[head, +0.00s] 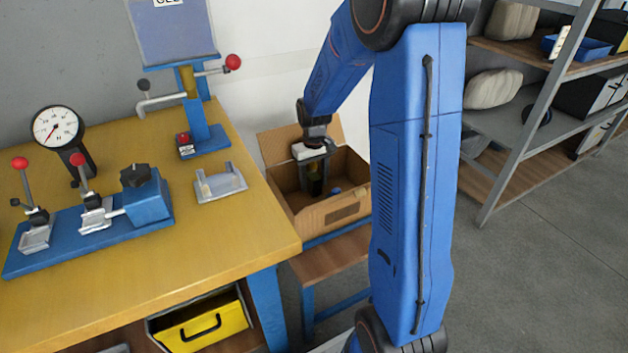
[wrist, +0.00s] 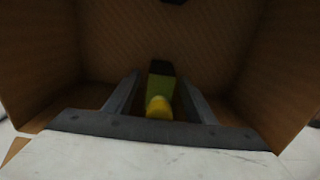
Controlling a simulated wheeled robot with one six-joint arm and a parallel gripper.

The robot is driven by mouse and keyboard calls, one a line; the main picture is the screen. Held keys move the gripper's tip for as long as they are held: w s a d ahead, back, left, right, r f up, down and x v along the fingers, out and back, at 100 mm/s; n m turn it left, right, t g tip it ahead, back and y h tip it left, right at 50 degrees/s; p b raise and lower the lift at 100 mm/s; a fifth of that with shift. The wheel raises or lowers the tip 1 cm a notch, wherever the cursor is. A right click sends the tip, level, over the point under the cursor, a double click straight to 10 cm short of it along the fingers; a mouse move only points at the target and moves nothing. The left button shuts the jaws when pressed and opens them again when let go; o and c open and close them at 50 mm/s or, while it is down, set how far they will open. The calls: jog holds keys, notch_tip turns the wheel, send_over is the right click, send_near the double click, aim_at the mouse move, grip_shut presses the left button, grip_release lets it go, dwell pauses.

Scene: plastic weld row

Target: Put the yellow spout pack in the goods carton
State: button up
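The goods carton (head: 335,212) is an open brown cardboard box right of the yellow bench; its walls fill much of the wrist view (wrist: 45,60). My gripper (head: 316,182) reaches down into it. In the wrist view, my gripper's two grey fingers (wrist: 160,88) stand apart. The yellow spout pack (wrist: 159,88) is between them, with its yellow rounded end toward the camera and a dark end beyond. A narrow gap shows between the pack and the fingers, so they look open around it. In the head view the pack is mostly hidden by the gripper.
A blue round item (head: 337,191) shows inside the carton, right of my gripper. The carton stands on a low wooden stand (head: 335,253). Metal shelving (head: 540,90) stands at right.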

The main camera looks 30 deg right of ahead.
jog(key=shift+r, duration=0.1)
notch_tip(320, 180, up, 12)
jog(key=s+a+r+t, duration=0.1)
jog(key=s+a+r, duration=0.1)
jog(key=s, duration=0.5)
jog(key=s+a+r+t, duration=0.1)
jog(key=s+a+r, duration=0.2)
jog(key=s, duration=0.5)
jog(key=s+a+r+t, duration=0.1)
jog(key=s+a+r, duration=0.1)
jog(key=s+r, duration=0.2)
jog(key=shift+s+a, duration=0.15)
jog(key=shift+s, duration=1.5)
jog(key=s+a+f+t, duration=0.1)
jog(key=s, duration=0.7)
jog(key=shift+s+a+f+t, duration=0.15)
jog(key=shift+a+f+t, duration=0.1)
jog(key=shift+t, duration=0.15)
